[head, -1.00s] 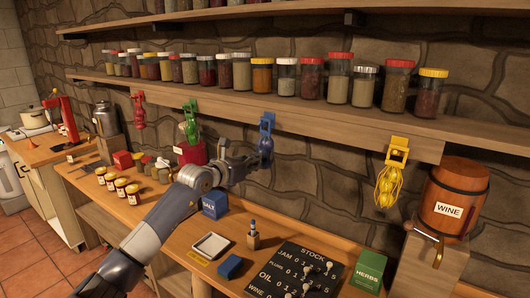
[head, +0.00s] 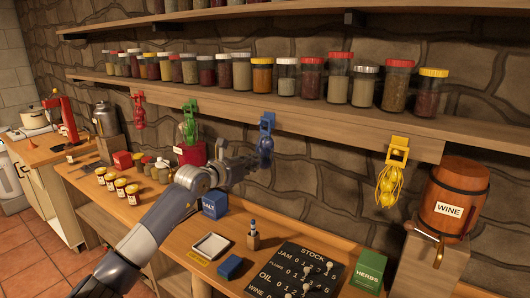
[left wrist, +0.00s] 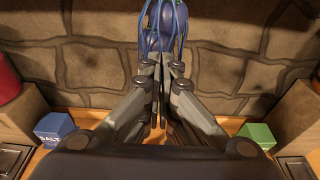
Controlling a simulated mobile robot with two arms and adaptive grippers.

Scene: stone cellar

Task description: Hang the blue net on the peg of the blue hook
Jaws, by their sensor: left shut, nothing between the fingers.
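The blue hook (head: 267,120) is fixed to the front edge of the lower shelf. The blue net (head: 265,148) hangs directly below it, seemingly from its peg, though the contact at the peg is too small to make out. My left gripper (head: 254,160) is just left of the net's lower part, shut and empty. In the left wrist view, the blue net (left wrist: 163,28) hangs just beyond the closed fingertips (left wrist: 163,70), with dark contents inside blue strands. I cannot tell whether the fingertips touch it. My right gripper is not in view.
Red (head: 139,110), green (head: 190,120) and yellow (head: 390,178) nets hang along the same shelf. Jars line the shelf above them. The counter below holds a blue salt box (head: 214,205), a white tray (head: 210,246) and a stock board (head: 305,268). A wine barrel (head: 454,199) stands right.

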